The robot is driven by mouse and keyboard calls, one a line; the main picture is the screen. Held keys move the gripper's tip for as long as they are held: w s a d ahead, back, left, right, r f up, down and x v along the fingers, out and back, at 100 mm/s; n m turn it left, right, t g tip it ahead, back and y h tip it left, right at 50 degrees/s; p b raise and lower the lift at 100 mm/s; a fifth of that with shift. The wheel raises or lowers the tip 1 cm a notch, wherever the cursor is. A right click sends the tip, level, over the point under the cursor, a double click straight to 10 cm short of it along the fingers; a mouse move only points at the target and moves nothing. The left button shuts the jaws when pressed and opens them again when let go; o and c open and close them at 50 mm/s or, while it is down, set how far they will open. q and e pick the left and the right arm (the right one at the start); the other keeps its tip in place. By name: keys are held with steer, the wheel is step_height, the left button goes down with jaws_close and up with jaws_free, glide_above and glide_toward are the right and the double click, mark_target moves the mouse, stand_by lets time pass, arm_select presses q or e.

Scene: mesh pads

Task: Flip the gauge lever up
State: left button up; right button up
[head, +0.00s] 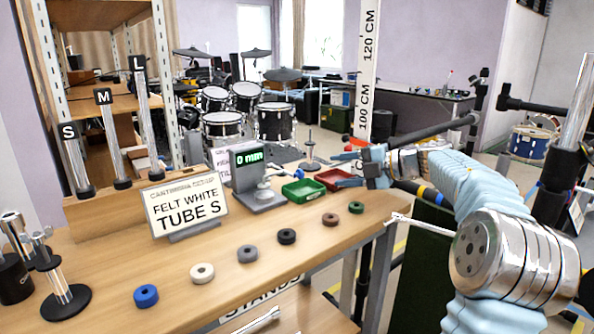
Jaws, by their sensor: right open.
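The gauge (247,170) is a grey device on the wooden table. It has a dark display reading "0 mm" in green and a flat grey base with a pale round part (264,192) on it. I cannot clearly make out its lever. My right gripper (343,170) has blue fingers pointing left, spread apart and empty. It is to the right of the gauge and apart from it, in front of or over the red tray. My left gripper is not in view.
A green tray (303,190) and a red tray (332,178) lie between gauge and gripper. Several ring pads, including a blue one (146,296), line the table front (225,292). A "FELT WHITE TUBE S" sign (185,207) stands left of the gauge. A tall measuring post (367,70) rises behind.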

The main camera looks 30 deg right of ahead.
mark_target(300, 173)
steer(key=x, duration=1.2)
steer(key=shift+w+a, duration=0.15)
steer(key=shift+w, duration=0.05)
steer(key=shift+c, duration=0.3)
jaws_close()
steer(key=shift+r+p, duration=0.1)
steer(key=shift+p, duration=0.2)
